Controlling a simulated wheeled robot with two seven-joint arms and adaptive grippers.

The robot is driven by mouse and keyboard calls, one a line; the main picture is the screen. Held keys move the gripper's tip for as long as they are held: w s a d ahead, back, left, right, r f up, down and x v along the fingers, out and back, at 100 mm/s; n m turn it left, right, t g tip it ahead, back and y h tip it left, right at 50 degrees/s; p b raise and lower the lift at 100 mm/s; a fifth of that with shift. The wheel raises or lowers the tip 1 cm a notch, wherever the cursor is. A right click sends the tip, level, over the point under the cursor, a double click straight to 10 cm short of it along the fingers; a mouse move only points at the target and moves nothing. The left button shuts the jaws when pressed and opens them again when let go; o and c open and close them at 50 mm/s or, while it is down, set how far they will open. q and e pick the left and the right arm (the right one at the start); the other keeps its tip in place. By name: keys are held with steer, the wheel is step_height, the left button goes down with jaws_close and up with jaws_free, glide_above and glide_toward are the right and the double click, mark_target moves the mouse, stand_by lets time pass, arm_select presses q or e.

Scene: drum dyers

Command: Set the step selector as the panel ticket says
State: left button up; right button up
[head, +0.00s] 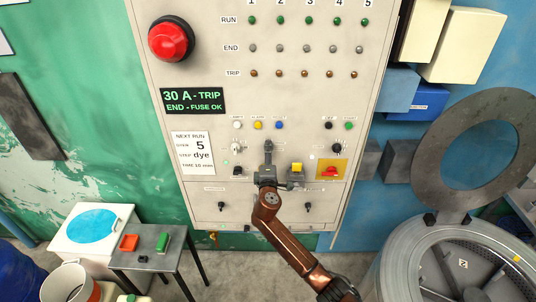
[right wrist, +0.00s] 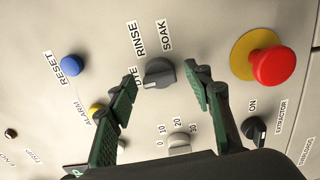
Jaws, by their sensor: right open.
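The step selector (right wrist: 160,72) is a dark knob on the pale panel (head: 180,100), with RINSE and SOAK labels beside it and a DYE label partly hidden by a finger. I cannot tell surely which label it points to. My right gripper (right wrist: 163,80) is open, its green-padded fingers on either side of the selector with gaps between. In the head view the gripper (head: 268,148) covers the selector area. The panel ticket (head: 193,152) reads NEXT RUN, DYER 5, STEP dye, TIME 10 min. My left gripper is out of view.
Close to the selector are a red button (right wrist: 275,66) on a yellow ring, a blue RESET button (right wrist: 71,66), a time knob (right wrist: 179,143) and the black extractor switch (right wrist: 254,130). A large red button (head: 170,39) sits upper left. An open drum (head: 400,270) stands lower right.

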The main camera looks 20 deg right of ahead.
steer(key=v, duration=1.2)
